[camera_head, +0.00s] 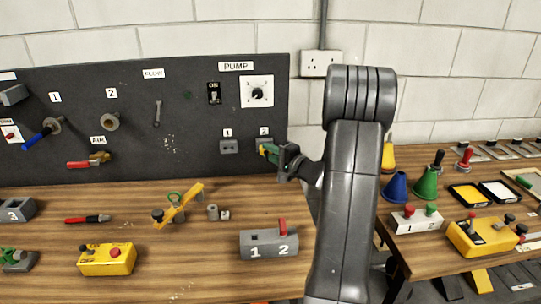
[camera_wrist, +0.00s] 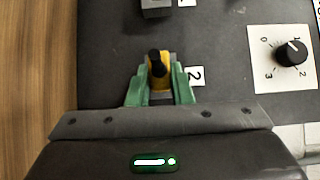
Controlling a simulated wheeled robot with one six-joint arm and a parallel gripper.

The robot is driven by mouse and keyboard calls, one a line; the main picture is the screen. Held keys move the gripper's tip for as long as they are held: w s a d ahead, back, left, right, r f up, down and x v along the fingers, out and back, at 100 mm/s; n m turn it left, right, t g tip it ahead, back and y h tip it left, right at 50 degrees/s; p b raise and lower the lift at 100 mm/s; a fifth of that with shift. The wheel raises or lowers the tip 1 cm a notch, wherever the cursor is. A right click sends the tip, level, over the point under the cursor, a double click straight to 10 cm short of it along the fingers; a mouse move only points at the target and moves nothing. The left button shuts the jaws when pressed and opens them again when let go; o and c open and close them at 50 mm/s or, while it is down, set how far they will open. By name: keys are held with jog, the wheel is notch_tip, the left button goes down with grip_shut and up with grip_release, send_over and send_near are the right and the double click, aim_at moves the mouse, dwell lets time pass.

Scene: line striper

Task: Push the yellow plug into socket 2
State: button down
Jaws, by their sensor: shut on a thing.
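My gripper (camera_head: 268,151) is at the lower right of the dark panel, its green fingers shut on the yellow plug (camera_wrist: 157,68). The plug has a black cable end that faces the wrist camera. In the wrist view the green fingertips (camera_wrist: 160,92) stand on both sides of the plug. Socket 2 (camera_head: 263,142) is a grey block under its "2" label, partly behind my gripper. In the wrist view the plug covers most of the socket, and its label (camera_wrist: 195,76) shows beside it. I cannot tell how deep the plug sits in the socket.
Grey socket 1 (camera_head: 228,147) is left of socket 2. A dial (camera_head: 257,92) and a black switch (camera_head: 214,93) are above. On the bench (camera_head: 190,262) below are a grey block with a red lever (camera_head: 268,243) and a yellow button box (camera_head: 107,259).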

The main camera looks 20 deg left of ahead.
jog(key=shift+w, duration=0.15)
jog(key=c, duration=0.9)
grip_release()
jog(key=shift+a, duration=0.1)
jog(key=shift+b+v, duration=1.9)
jog(key=shift+v, duration=1.65)
jog(key=p+x, duration=0.3)
jog(key=x, duration=0.4)
jog(key=shift+p, duration=0.4)
